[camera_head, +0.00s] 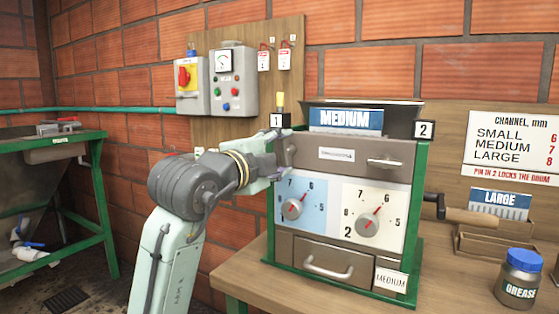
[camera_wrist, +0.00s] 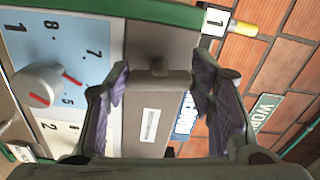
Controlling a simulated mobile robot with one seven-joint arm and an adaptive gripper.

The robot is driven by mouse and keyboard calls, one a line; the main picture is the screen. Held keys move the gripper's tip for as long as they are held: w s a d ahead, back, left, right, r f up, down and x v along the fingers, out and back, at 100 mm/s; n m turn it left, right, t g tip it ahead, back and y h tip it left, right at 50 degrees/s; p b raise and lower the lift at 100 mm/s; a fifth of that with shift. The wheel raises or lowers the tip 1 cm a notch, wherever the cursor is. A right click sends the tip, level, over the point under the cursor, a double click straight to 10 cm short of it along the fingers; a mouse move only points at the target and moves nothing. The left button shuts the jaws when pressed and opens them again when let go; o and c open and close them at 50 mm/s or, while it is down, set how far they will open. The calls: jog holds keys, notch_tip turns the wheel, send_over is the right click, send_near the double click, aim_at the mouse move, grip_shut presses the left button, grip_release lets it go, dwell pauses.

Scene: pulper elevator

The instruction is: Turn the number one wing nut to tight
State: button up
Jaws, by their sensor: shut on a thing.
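The number one wing nut (camera_wrist: 157,76) shows in the wrist view as a grey-brown bar with a small raised hub, on the front panel of the machine (camera_head: 345,152). My gripper (camera_wrist: 160,72) is shut on it, with one dark ribbed finger at each end of the bar. In the head view, my gripper (camera_head: 281,160) is at the left end of the upper panel, below the "1" label (camera_head: 276,121), and hides the wing nut. A matching handle (camera_head: 384,162) shows at the right, under the "2" label (camera_head: 424,130).
Two dials, on a blue plate (camera_head: 305,185) and a cream plate (camera_head: 388,195), sit just below my gripper. A yellow pin (camera_head: 280,100) stands by the "1" label. A crank handle (camera_head: 470,215) and a grease jar (camera_head: 519,280) are at the right.

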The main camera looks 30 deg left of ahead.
jog(key=shift+m, duration=0.8)
jog(key=shift+b, duration=0.3)
jog(key=o, duration=1.2)
jog(key=shift+c, duration=0.2)
jog(key=s, duration=1.2)
jog(key=shift+a, duration=0.2)
